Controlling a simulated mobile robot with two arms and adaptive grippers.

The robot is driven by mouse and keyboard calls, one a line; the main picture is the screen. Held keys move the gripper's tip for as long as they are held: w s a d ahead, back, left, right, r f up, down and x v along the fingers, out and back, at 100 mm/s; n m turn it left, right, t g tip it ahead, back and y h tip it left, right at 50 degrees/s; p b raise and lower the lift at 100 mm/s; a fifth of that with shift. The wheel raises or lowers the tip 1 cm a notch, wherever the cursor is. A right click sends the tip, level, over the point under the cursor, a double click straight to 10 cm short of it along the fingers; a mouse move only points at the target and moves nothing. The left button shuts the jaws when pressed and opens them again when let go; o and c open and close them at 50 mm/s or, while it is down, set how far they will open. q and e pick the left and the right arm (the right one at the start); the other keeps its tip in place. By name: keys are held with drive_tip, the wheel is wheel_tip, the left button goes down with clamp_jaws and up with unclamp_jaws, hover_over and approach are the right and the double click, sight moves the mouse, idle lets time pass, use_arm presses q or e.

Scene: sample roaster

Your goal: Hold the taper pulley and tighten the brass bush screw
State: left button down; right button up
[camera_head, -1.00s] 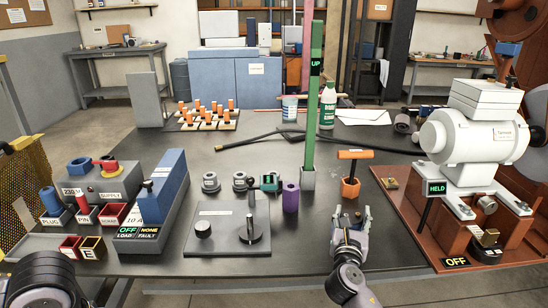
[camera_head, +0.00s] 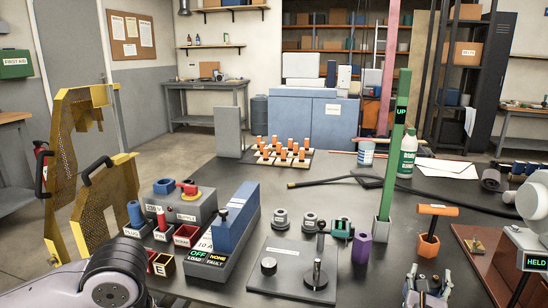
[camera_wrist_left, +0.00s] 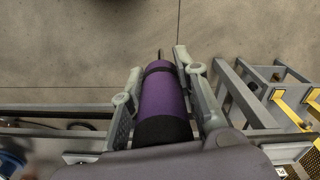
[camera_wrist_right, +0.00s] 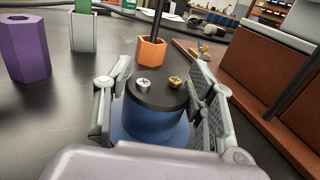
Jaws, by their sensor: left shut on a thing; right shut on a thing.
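My right gripper (camera_head: 428,280) is low at the right front of the bench. In the right wrist view it is shut on a blue round body (camera_wrist_right: 150,122), apparently the taper pulley. Its dark top face carries a brass screw (camera_wrist_right: 175,82) and a silver screw (camera_wrist_right: 143,85). My left gripper (camera_wrist_left: 158,75) is shut on a purple cylindrical handle (camera_wrist_left: 160,98) with black bands, over the floor beyond a grey frame. What the handle ends in is not clear. The left gripper is outside the head view, where only my left arm shows at lower left.
An orange T-handle tool (camera_head: 437,210) stands in an orange hexagonal holder (camera_head: 428,246). A purple hexagonal holder (camera_head: 361,249) and a tall green post (camera_head: 396,150) stand nearby. A lever fixture (camera_head: 290,270) and a blue block (camera_head: 236,218) lie left. Yellow mesh guards (camera_head: 105,205) stand at left.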

use_arm(q)
drive_tip(key=shift+r, duration=0.35)
use_arm(e)
drive_tip(key=o, duration=1.5)
drive_tip(key=shift+c, duration=0.2)
drive_tip(key=v, duration=1.2)
drive_tip(key=shift+f, duration=0.1)
